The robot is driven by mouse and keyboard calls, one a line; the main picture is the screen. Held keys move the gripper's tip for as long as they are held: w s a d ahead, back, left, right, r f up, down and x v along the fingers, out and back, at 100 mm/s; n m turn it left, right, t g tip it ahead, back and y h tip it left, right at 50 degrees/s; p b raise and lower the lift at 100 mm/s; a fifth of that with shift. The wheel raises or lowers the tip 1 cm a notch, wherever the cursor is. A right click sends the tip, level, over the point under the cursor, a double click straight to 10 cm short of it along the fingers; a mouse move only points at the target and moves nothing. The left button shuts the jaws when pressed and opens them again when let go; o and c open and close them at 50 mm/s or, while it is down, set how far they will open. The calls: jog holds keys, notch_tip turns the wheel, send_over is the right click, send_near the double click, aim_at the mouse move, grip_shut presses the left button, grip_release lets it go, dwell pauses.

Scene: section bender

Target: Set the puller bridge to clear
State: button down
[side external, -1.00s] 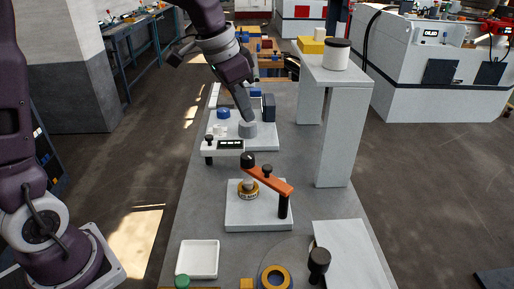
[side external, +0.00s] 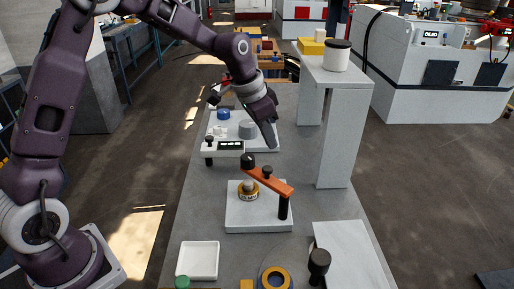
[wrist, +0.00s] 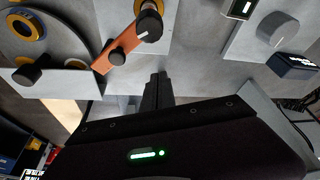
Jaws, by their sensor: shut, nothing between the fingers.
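The puller bridge (side external: 276,184) is an orange bar with a black knob at its far left end, a smaller black knob on top and a black post at its near right end. It lies above a white base plate (side external: 240,218), passing over or just beside a brass ring (side external: 246,197) with a silver top. The bridge (wrist: 122,47) also shows at the upper left of the wrist view. My gripper (side external: 273,145) is shut and empty, beyond the bridge and apart from it. Its fingers (wrist: 157,88) point toward the bench in the wrist view.
A small display unit (side external: 223,149) stands left of my gripper. A tall white stand (side external: 340,130) rises close on the right. A white tray (side external: 198,260) lies at the front left.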

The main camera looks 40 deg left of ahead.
jog(key=s, duration=0.1)
jog(key=s+a+f, duration=0.1)
jog(key=s+f, duration=0.1)
jog(key=shift+a+f, duration=0.15)
jog(key=shift+a, duration=0.1)
dwell(0.4)
